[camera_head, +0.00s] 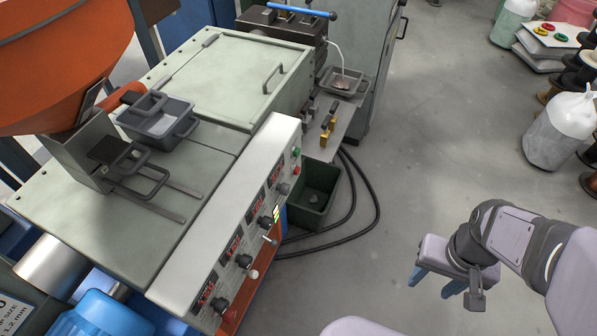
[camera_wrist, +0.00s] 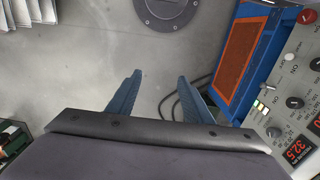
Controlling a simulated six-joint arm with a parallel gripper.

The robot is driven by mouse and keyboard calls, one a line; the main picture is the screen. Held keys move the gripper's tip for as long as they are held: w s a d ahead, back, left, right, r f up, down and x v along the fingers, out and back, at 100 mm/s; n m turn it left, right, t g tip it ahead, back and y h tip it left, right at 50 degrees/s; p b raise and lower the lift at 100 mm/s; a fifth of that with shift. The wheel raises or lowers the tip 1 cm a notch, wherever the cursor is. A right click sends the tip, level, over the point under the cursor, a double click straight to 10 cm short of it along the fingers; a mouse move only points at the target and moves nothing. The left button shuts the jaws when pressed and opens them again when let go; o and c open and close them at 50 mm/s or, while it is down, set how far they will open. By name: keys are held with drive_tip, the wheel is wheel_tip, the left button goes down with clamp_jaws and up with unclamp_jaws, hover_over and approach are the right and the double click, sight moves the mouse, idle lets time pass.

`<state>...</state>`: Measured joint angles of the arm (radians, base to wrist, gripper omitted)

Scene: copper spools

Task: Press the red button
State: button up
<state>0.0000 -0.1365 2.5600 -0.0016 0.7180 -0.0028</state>
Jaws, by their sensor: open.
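The long control panel (camera_head: 243,215) has a pale top and a front with red number displays, dark knobs and a lit green indicator. A red round button (camera_head: 230,314) shows low at the panel's near end. A small reddish control (camera_head: 296,170) sits at the far end, under a green one; I cannot tell its exact kind. My gripper (camera_head: 437,284) is open and empty, over the floor well to the right of the panel. In the wrist view my gripper (camera_wrist: 159,78) has its blue fingers apart, with the panel (camera_wrist: 289,100) at the right edge.
A dark green bin (camera_head: 316,193) and black hoses (camera_head: 375,205) lie on the floor beyond the panel. An orange-topped blue box (camera_wrist: 248,55) shows beside the panel. White containers (camera_head: 558,130) and spools stand at the far right. Floor between panel and gripper is mostly clear.

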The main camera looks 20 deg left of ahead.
drive_tip(key=shift+f, duration=0.1)
drive_tip(key=c, duration=0.9)
drive_tip(key=shift+a+f+b, duration=0.25)
drive_tip(key=shift+f+b, duration=0.1)
drive_tip(key=shift+b, duration=0.1)
clamp_jaws()
drive_tip(key=s+a+f+n+g+b, duration=0.2)
drive_tip(key=a+f+b, duration=0.3)
drive_tip(key=f, duration=0.4)
drive_tip(key=w+a+f+n+b, duration=0.1)
drive_tip(key=w+a+f+b, duration=0.5)
drive_tip(key=a+f, duration=0.15)
drive_tip(key=w+a+r+t+y, duration=0.1)
drive_tip(key=w+a+t+y, duration=0.15)
drive_tip(key=w+a, duration=0.55)
drive_tip(key=w+a+r+m+t+y, duration=0.1)
drive_tip(key=w+a+r+t+y, duration=0.2)
drive_tip(key=w+a+r, duration=0.5)
drive_tip(key=w+r+t, duration=0.1)
drive_tip(key=w, duration=0.3)
drive_tip(key=shift+a, duration=0.3)
drive_tip(key=shift+y, duration=0.25)
